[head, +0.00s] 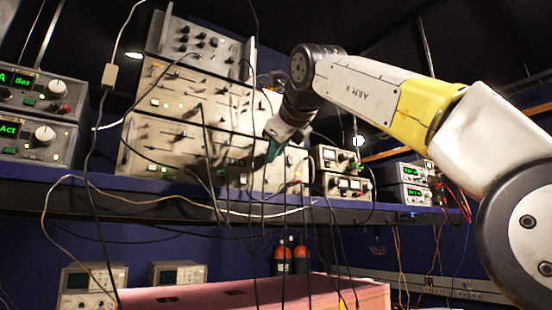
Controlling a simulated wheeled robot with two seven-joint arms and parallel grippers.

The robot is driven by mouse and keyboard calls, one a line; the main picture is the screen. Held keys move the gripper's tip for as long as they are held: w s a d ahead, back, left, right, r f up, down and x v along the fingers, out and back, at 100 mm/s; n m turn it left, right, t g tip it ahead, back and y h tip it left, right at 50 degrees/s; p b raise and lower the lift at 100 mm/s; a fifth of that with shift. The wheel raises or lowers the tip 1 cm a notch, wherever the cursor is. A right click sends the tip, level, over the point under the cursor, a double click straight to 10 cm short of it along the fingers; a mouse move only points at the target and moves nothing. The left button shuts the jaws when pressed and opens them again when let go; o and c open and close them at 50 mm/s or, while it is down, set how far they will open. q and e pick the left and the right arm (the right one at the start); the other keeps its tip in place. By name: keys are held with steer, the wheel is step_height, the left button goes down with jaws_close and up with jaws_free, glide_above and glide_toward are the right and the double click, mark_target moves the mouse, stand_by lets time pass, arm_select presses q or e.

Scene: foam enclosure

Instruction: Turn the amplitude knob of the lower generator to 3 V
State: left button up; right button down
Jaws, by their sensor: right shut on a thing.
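Beige instruments stand in a stack on the shelf. The lower generator (165,148) is the bottom one, with a row of knobs, small lights and plugged-in cables. My right gripper (272,153) reaches down to the right part of its front panel. Its dark teal fingertips are shut on what seems to be a knob there. The fingers hide that knob, so I cannot read its setting or confirm that it is the amplitude knob. My left gripper is not in view.
Another beige unit (185,88) sits on the lower one. Dark cables hang across the front panels and the shelf edge (150,192). Green-display units with white knobs (45,134) stand at left, small meters (345,187) at right. A pink foam block (345,292) lies below.

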steer(key=shift+f, duration=0.15)
steer(key=c, duration=1.3)
jaws_free()
steer(key=shift+d, duration=0.1)
steer(key=v, duration=0.8)
steer(key=shift+w, duration=0.1)
